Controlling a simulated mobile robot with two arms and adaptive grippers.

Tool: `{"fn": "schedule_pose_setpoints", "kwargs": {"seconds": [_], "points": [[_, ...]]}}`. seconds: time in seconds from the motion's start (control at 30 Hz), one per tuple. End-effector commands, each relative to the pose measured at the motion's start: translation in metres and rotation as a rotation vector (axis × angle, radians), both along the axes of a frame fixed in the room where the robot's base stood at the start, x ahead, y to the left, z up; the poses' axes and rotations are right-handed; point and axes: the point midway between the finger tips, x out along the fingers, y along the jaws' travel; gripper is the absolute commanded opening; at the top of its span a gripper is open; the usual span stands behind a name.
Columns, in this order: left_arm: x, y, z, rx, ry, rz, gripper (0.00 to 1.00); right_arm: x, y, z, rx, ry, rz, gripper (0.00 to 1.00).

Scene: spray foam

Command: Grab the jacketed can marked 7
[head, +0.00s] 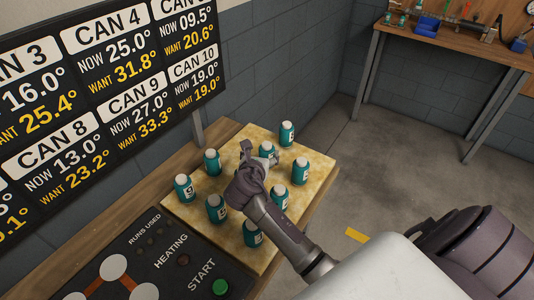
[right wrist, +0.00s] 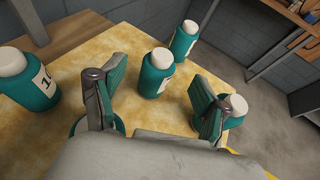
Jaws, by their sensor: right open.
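Several white-capped cans in teal jackets stand upright on a yellowish board in the head view. No label clearly reads 7, so I cannot tell which can it is. My right gripper (head: 258,153) is open above the board, near a can (head: 266,150) at its far side. In the right wrist view, this open gripper (right wrist: 160,88) has a teal can (right wrist: 156,73) ahead, between its fingers in the picture; its number is unreadable. Another can (right wrist: 232,107) is partly hidden by the right finger, and one by the left finger. My left gripper is not in view.
The board (head: 170,205) lies on a wooden bench beside a dark control panel (head: 160,262) with START and HEATING markings. A can marked 10 (right wrist: 38,83) stands at left in the wrist view. A temperature display (head: 110,90) rises behind. Another workbench (head: 460,45) stands at the far right.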

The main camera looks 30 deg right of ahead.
Motion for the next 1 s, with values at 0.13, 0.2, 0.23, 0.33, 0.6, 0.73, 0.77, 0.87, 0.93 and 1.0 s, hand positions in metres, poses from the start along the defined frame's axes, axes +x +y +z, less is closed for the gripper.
{"fn": "schedule_pose_setpoints", "kwargs": {"seconds": [0.13,0.2,0.23,0.33,0.6,0.73,0.77,0.87,0.93,1.0], "points": [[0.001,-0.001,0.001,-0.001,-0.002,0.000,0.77,0.017,-0.018,-0.009,-0.002,0.001,-0.002,0.74],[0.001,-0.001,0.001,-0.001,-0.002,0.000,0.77,0.022,-0.022,-0.012,-0.001,0.000,-0.002,0.74],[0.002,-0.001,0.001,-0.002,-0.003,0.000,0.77,0.023,-0.024,-0.013,-0.001,0.000,-0.002,0.74],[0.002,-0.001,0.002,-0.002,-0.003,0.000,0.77,0.026,-0.028,-0.014,-0.001,-0.001,-0.002,0.74],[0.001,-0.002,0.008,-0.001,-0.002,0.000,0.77,0.051,-0.055,-0.023,-0.001,0.001,-0.003,0.74],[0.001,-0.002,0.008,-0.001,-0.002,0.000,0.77,0.058,-0.062,-0.028,0.000,0.000,-0.001,0.74],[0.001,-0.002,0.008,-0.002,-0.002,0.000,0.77,0.059,-0.062,-0.028,0.000,0.000,0.000,0.74],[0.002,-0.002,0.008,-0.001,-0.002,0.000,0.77,0.059,-0.063,-0.029,0.000,-0.001,0.001,0.74],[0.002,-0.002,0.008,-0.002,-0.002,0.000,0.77,0.059,-0.063,-0.029,-0.001,-0.001,0.000,0.74],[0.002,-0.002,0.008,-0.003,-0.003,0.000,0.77,0.059,-0.062,-0.029,0.000,0.000,0.000,0.71]]}}
